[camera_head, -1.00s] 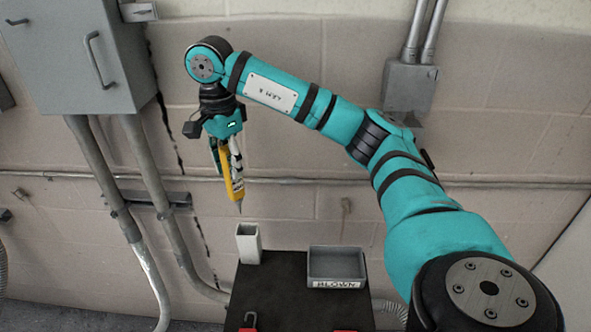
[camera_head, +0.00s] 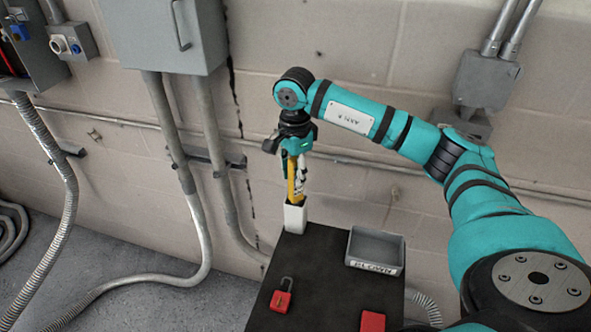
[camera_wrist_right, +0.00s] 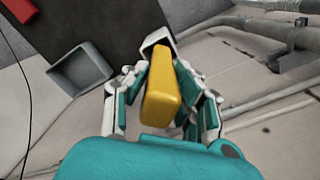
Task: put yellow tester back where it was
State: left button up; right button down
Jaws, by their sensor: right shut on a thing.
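The yellow tester (camera_head: 292,180) is upright in my right gripper (camera_head: 297,172), which is shut on it. Its lower end is at the mouth of the white square holder (camera_head: 295,217) on the dark table top (camera_head: 310,262); the tip is hidden, and it appears to be inside the holder. In the right wrist view, the yellow tester (camera_wrist_right: 161,88) sits between the fingers of my right gripper (camera_wrist_right: 163,95), with the white holder (camera_wrist_right: 157,40) just beyond it. My left gripper is not in view.
A grey tray labelled BLOWN (camera_head: 376,247) stands right of the holder. A red padlock (camera_head: 282,295) and another red item (camera_head: 373,321) lie nearer on the table. The block wall with conduits and a grey cabinet (camera_head: 170,35) is behind.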

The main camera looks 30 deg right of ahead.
jog(key=c, duration=1.1)
grip_release()
jog(key=shift+f, duration=0.1)
jog(key=shift+o, duration=0.2)
jog(key=shift+r, duration=0.55)
notch_tip(320, 180, up, 10)
jog(key=shift+b, duration=1.2)
jog(key=shift+r, duration=0.65)
jog(key=shift+f, duration=0.1)
